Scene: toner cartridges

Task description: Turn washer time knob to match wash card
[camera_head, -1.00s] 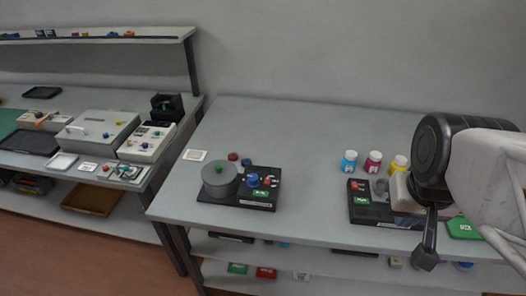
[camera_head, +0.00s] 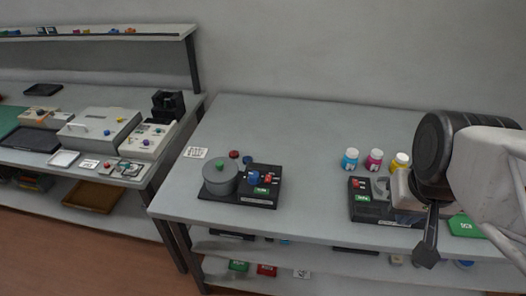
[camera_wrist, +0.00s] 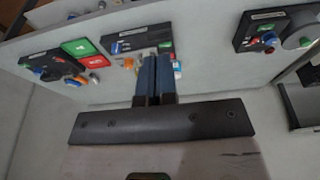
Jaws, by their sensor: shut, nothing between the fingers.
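A black-based device (camera_head: 262,190) with a grey drum (camera_head: 220,177) sits on the middle table; it looks like the washer. It has a blue knob (camera_head: 253,177), a red knob (camera_head: 267,178) and a green label. A white printed card (camera_head: 195,152) lies behind it to the left, too small to read. The device also shows at the upper right of the wrist view (camera_wrist: 270,37). My gripper (camera_head: 428,245) is far to the right of it, at the table's front edge, pointing down. In the wrist view its blue fingers (camera_wrist: 154,68) are together and empty.
A second black device (camera_head: 375,212) stands partly behind my gripper. Blue, magenta and yellow bottles stand behind it, with a green card (camera_head: 465,226) to the right. A side table (camera_head: 60,150) at left holds several devices. The middle tabletop (camera_head: 315,175) between the devices is clear.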

